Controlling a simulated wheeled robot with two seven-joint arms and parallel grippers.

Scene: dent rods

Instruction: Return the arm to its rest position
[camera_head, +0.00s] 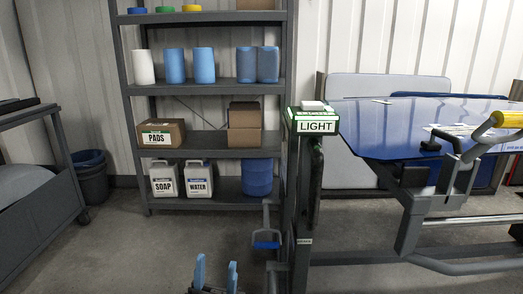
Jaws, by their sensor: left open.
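My left gripper (216,275) shows at the bottom edge, left of centre. Its two light-blue fingers point up and stand apart, with nothing between them. The floor shows behind them. The rest of its arm is cut off by the frame. My right gripper is not in view.
A dark post with a LIGHT sign (316,127) stands right of centre. A glossy blue panel (380,125) rests on a metal stand (410,222) at the right. Shelving (215,153) stands behind, a grey cart (38,190) at left. Floor is open at lower left.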

